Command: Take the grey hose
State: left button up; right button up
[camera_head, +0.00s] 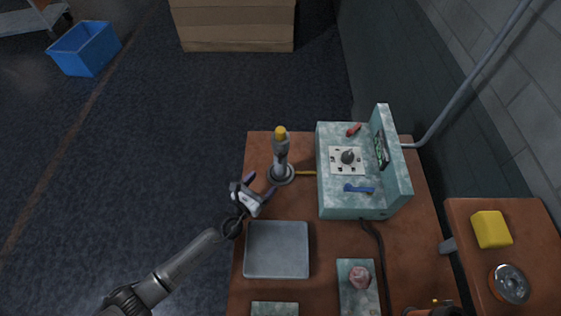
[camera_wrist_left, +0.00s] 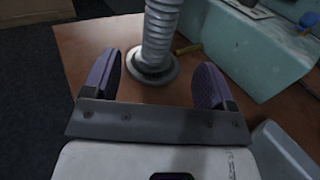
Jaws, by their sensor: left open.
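The grey hose (camera_head: 281,153) stands upright on a round grey base (camera_head: 281,174) near the back left of the brown table, with a yellow tip on top. In the left wrist view, the ribbed hose (camera_wrist_left: 160,28) rises from its round base (camera_wrist_left: 153,70), ahead of the fingers and between them in the picture. My left gripper (camera_head: 261,186) is open and empty, just in front of and to the left of the base. Its purple fingers appear apart from the hose. The top of the hose is cut off in the wrist view.
A teal machine box (camera_head: 345,203) stands right of the hose, and a thin yellowish tube (camera_head: 306,173) runs between them. A grey tray (camera_head: 277,250) lies close in front. A dark cable (camera_head: 376,245) runs from the box. Open floor lies left of the table.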

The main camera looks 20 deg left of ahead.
aim_at(277, 165)
pick_arm(q)
jog(key=x, duration=0.4)
jog(key=shift+w, duration=0.1)
jog(key=shift+r+x, duration=0.2)
jog(key=shift+x, duration=2.55)
jog(key=shift+c, duration=0.2)
jog(key=shift+r, duration=0.1)
jog(key=c, duration=1.2)
